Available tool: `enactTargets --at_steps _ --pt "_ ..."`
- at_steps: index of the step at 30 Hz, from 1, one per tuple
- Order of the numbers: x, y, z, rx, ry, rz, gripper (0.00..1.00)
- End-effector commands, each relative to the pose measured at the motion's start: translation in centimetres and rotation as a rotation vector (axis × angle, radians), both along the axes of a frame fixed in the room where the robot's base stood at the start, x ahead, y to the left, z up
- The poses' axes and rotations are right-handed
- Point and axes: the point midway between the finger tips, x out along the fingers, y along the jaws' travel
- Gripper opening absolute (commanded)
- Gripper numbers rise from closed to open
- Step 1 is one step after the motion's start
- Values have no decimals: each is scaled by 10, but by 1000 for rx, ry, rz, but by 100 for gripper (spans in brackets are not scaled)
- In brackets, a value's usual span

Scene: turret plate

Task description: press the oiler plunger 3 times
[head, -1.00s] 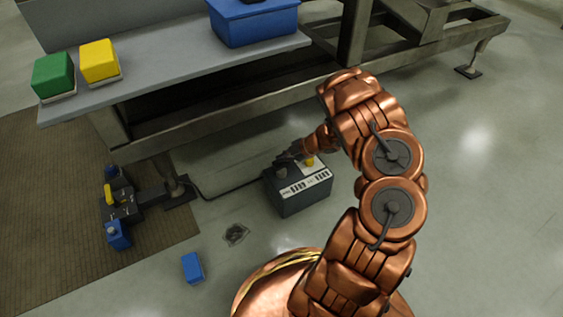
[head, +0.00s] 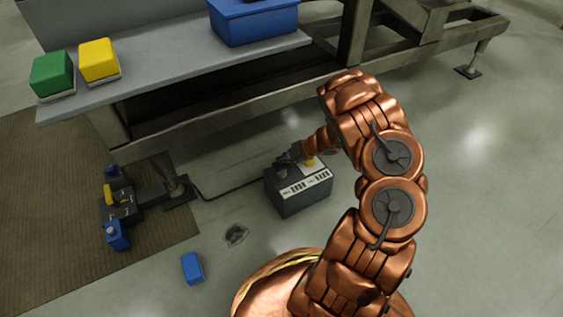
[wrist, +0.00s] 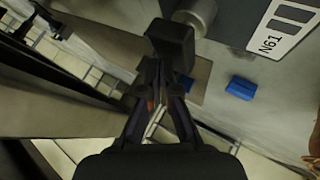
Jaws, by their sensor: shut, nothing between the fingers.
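A dark grey box (head: 299,192) with white label strips stands on the floor below the bench. On its top are a short grey round knob (head: 282,172) at the left and a yellow knob (head: 309,163) farther right. I cannot tell for sure which is the oiler plunger. My gripper (head: 284,160) is shut and empty, just above and behind the grey knob. The box's label (wrist: 283,24) reads N61.
The bench (head: 190,65) overhangs behind the box and carries green (head: 53,75) and yellow (head: 99,61) blocks and a blue bin (head: 253,22). A cable runs left to a pedal unit (head: 122,207). A blue block (head: 192,268) lies on the floor. The floor at right is clear.

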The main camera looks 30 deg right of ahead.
Motion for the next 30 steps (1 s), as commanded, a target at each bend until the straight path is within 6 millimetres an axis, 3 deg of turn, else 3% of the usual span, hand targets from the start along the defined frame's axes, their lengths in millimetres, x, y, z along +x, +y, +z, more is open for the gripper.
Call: enactTargets --at_steps 30 --pt "0 0 -10 -1 0 -1 0"
